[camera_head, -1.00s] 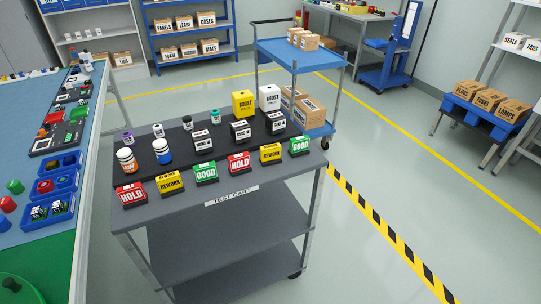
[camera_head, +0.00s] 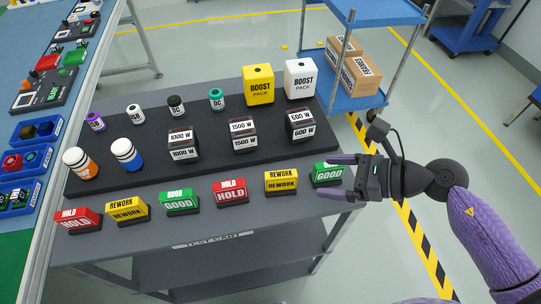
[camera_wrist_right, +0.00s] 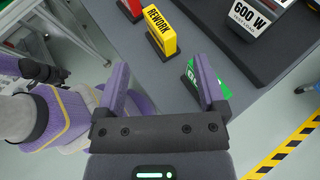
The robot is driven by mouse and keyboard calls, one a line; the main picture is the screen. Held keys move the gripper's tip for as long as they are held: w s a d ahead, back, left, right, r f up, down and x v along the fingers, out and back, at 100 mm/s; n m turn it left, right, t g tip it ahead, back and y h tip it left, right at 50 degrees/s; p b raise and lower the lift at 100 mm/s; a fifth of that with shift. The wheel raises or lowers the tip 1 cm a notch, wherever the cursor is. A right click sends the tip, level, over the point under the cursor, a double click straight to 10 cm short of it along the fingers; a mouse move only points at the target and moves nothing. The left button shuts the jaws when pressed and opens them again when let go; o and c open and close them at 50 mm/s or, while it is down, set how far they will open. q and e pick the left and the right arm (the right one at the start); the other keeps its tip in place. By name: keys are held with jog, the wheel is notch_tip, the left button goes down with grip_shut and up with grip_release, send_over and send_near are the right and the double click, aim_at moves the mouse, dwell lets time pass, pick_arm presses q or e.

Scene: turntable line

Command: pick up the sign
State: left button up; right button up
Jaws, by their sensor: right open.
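Several small block signs stand in a row along the front of the test cart. From left they are a red HOLD sign (camera_head: 77,220), a yellow REWORK sign (camera_head: 127,211), a green GOOD sign (camera_head: 179,202), a red HOLD sign (camera_head: 230,193), a yellow REWORK sign (camera_head: 281,182) and a green GOOD sign (camera_head: 327,174). My right gripper (camera_head: 331,178) is open at the rightmost green sign, whose right part its fingers overlap in the head view. In the right wrist view this green sign (camera_wrist_right: 220,88) is partly hidden behind the right finger. My left gripper is not in view.
A dark mat (camera_head: 210,158) behind the signs holds weights, small jars, two bottles, and yellow and white BOOST PACK boxes (camera_head: 300,78). A blue trolley (camera_head: 380,15) with cartons stands behind. A workbench (camera_head: 75,105) runs along the left. Open floor lies right of the cart.

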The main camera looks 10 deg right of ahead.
aim_at(284, 174)
jog(key=b+x, duration=0.1)
jog(key=x, duration=0.8)
jog(key=shift+a, duration=0.1)
grip_shut()
